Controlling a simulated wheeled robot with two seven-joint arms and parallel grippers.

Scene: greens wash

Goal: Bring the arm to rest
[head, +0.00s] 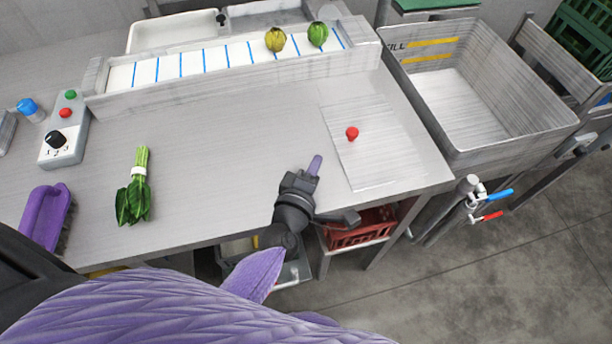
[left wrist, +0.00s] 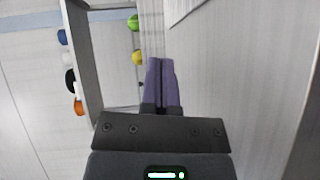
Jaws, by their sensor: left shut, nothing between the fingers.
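My left gripper (head: 315,165) is over the steel worktable (head: 230,140) near its front edge, with its purple fingers together and nothing between them. In the left wrist view the two purple fingers (left wrist: 161,84) lie side by side, closed and empty. The gripper is left of the pale board (head: 370,160) and apart from the red knob (head: 352,133) on it. My right gripper is not in view.
Leafy greens (head: 135,190) with a white band lie on the table. A control box (head: 63,138) and purple brush (head: 45,215) are at the left. Yellow (head: 275,39) and green (head: 318,34) vegetables sit on the striped conveyor (head: 210,60). A deep sink (head: 480,100) stands at right.

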